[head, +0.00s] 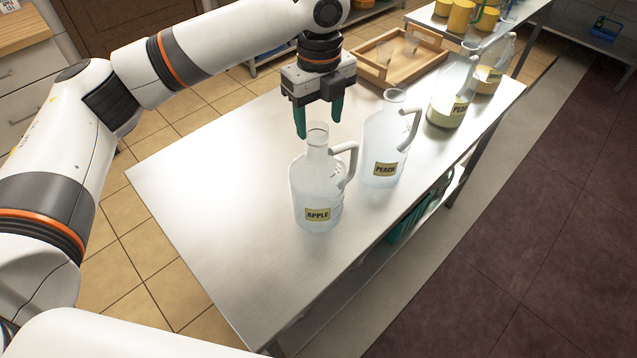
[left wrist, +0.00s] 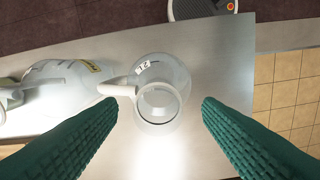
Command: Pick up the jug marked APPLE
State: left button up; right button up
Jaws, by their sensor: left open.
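The clear jug marked APPLE (head: 317,187) stands upright on the metal table, with its handle on the right side of its neck. My left gripper (head: 319,119) is open, pointing down just above the jug's mouth. In the left wrist view the APPLE jug (left wrist: 160,101) shows from above, its round mouth between the two green fingers (left wrist: 160,118) and apart from both. A clear jug marked PEACH (head: 385,145) stands just to its right and also shows at the left of the wrist view (left wrist: 68,88). My right gripper is not in view.
A wooden tray (head: 432,57) lies at the back. The table's left part is clear.

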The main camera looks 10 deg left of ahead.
aim_at(317, 142)
pick_arm(q)
jog(key=shift+f, duration=0.55)
jog(key=shift+w+f, duration=0.1)
jog(key=shift+f, duration=0.2)
jog(key=shift+w+a+f, duration=0.1)
jog(key=shift+w+f, duration=0.05)
jog(key=shift+f, duration=0.2)
jog(key=f+p, duration=0.1)
jog(key=f, duration=0.2)
jog(key=shift+w+a+f+p, duration=0.1)
jog(key=shift+a+f+p, duration=0.15)
jog(key=shift+p, duration=0.1)
jog(key=shift+f, duration=0.55)
jog(key=shift+c, duration=1.1)
grip_shut()
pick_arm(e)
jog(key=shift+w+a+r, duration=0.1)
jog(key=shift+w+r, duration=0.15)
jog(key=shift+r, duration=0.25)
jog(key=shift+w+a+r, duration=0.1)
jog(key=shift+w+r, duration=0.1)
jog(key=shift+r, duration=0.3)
